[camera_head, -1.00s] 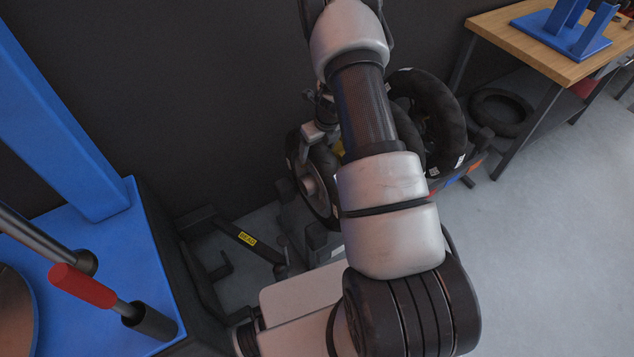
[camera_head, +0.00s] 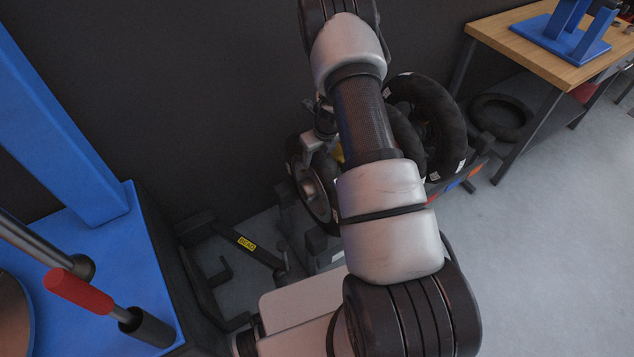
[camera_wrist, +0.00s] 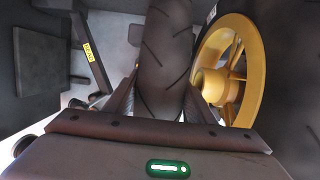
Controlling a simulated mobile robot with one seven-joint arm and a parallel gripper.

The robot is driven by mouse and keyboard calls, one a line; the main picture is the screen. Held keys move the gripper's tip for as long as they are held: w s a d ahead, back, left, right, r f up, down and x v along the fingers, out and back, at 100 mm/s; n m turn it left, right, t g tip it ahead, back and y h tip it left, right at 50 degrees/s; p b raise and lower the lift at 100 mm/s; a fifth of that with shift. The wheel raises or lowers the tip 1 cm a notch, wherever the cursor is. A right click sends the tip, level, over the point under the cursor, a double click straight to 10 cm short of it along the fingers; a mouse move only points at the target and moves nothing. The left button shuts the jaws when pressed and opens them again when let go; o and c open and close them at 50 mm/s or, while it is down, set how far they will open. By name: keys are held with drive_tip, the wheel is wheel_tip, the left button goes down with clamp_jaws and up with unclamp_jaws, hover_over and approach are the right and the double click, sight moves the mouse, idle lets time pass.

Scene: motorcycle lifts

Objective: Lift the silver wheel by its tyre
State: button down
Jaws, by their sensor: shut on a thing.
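The silver wheel (camera_head: 311,187) with its black tyre shows in the head view, partly hidden behind my arm. My gripper (camera_head: 316,140) is at the top of this tyre. In the wrist view the treaded tyre (camera_wrist: 165,45) runs between the two fingers of my gripper (camera_wrist: 162,98), one on each side. My gripper is shut on the tyre. The silver rim is not visible in the wrist view. I cannot tell whether the tyre's lower edge is clear of what is under it.
A yellow wheel (camera_wrist: 238,65) stands close on the right in the wrist view. Other black tyres (camera_head: 432,110) are on a rack behind my arm. A blue lift (camera_head: 125,245) is at left, a wooden table (camera_head: 520,40) at right. Grey floor (camera_head: 540,240) is clear at right.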

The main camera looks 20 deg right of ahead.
drive_tip(key=shift+w+r, duration=0.2)
drive_tip(key=shift+r, duration=0.15)
wheel_tip(320, 180, up, 10)
drive_tip(key=p, duration=0.2)
drive_tip(key=shift+f+p, duration=0.1)
drive_tip(key=shift+p, duration=0.25)
